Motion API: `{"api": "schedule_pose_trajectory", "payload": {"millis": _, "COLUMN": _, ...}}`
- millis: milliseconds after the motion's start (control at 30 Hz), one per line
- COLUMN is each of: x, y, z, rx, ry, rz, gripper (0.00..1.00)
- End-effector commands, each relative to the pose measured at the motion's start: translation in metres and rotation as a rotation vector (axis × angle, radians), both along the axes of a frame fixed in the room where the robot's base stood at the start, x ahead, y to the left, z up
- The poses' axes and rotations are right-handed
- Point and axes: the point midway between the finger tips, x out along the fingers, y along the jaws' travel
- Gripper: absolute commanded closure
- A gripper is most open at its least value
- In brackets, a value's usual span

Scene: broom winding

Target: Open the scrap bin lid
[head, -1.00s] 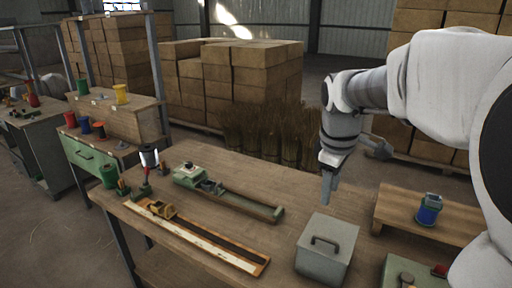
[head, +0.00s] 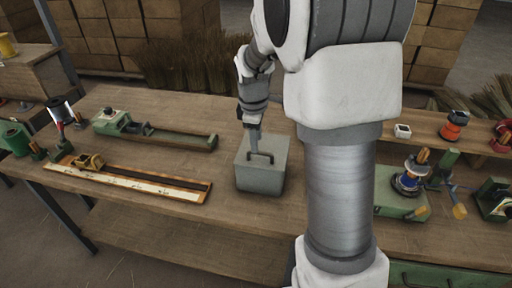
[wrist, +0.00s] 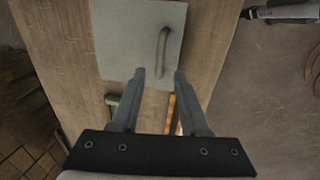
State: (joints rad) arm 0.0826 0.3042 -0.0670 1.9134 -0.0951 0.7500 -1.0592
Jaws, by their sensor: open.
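The scrap bin (head: 262,178) is a grey box on the wooden workbench, in the middle of the head view. Its flat lid carries a dark arched handle (head: 261,156) and looks shut. In the wrist view the grey lid (wrist: 125,40) is at the top, with the handle (wrist: 163,52) near its right side. My gripper (head: 254,148) points down at the lid close to the handle in the head view. In the wrist view its two fingers (wrist: 158,76) are apart, with nothing between them, and the handle lies just beyond the tips. I cannot tell whether a finger touches the handle.
A green fixture (head: 160,134) and a long wooden strip with a ruler (head: 130,180) lie left of the bin. Green devices and spools (head: 405,190) stand to the right, partly behind my arm. The bench (head: 215,215) is bare around the bin.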

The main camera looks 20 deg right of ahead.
Motion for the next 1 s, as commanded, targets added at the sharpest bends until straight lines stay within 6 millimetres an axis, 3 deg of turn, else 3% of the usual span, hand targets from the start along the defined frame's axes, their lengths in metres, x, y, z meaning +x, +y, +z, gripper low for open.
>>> {"api": "schedule_pose_trajectory", "payload": {"millis": 200, "x": 0.005, "y": -0.003, "z": -0.03, "rx": 0.001, "ry": 0.001, "rz": 0.0, "gripper": 0.55}}
{"api": "schedule_pose_trajectory", "payload": {"millis": 600, "x": 0.006, "y": -0.004, "z": -0.037, "rx": 0.0, "ry": 0.0, "rz": 0.0, "gripper": 0.55}}
{"api": "schedule_pose_trajectory", "payload": {"millis": 867, "x": 0.006, "y": -0.004, "z": -0.037, "rx": -0.001, "ry": -0.001, "rz": 0.0, "gripper": 1.0}}
{"api": "schedule_pose_trajectory", "payload": {"millis": 1000, "x": 0.006, "y": -0.004, "z": -0.037, "rx": -0.001, "ry": -0.001, "rz": 0.0, "gripper": 1.0}}
